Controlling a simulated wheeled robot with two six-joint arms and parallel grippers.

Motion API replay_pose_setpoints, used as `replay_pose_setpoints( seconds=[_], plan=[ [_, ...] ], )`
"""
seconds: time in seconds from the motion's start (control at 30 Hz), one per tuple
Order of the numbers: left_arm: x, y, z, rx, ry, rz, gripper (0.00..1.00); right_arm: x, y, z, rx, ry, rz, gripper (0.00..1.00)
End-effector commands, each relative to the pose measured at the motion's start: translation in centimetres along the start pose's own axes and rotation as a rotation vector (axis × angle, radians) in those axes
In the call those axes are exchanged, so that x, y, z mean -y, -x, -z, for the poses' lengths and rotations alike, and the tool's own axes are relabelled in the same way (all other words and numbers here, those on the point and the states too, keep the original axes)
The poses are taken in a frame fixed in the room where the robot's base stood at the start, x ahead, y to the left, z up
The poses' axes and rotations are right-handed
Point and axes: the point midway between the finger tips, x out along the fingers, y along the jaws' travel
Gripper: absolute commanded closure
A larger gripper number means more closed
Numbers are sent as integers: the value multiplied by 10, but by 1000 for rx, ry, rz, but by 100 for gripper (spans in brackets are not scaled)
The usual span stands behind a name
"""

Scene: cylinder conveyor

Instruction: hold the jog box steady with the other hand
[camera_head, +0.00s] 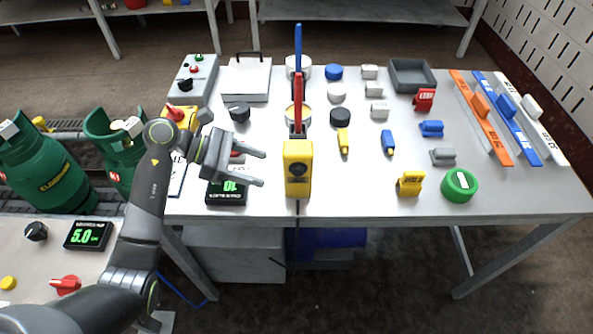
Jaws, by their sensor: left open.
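An upright yellow box (298,170) with a round black part on its face stands at the table's front edge; I take it for the jog box, though no label can be read. My left gripper (263,168) is just left of it, its fingers pointing right towards it. The fingers are apart with nothing between them, and a small gap shows between their tips and the box. Another yellow box with a red knob (172,111) is partly hidden behind my left arm. My right gripper is not in view.
A black display box (227,193) lies under my left gripper. A red lever (298,100) stands behind the yellow box. Small coloured blocks and a green round cap (459,185) are spread to the right. Green cylinders (45,165) stand at the left.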

Motion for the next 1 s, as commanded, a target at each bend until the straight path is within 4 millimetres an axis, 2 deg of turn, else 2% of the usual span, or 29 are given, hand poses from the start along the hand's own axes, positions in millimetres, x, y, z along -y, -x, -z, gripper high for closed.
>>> replay_pose_setpoints(
  seconds=[0.17, 0.53, 0.7, 0.83, 1.0],
  plan=[
    [0, -8, 3, -18, -6, 13, 40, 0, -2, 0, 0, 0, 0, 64],
    [2, -60, 4, -13, -5, 14, 40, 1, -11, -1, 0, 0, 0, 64],
    [1, -83, 8, -14, -8, 12, 40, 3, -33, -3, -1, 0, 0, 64],
    [2, -93, 6, -14, -7, 12, 40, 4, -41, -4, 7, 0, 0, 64],
    [2, -99, 5, -16, -5, 11, 40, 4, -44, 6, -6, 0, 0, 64]
  ],
)
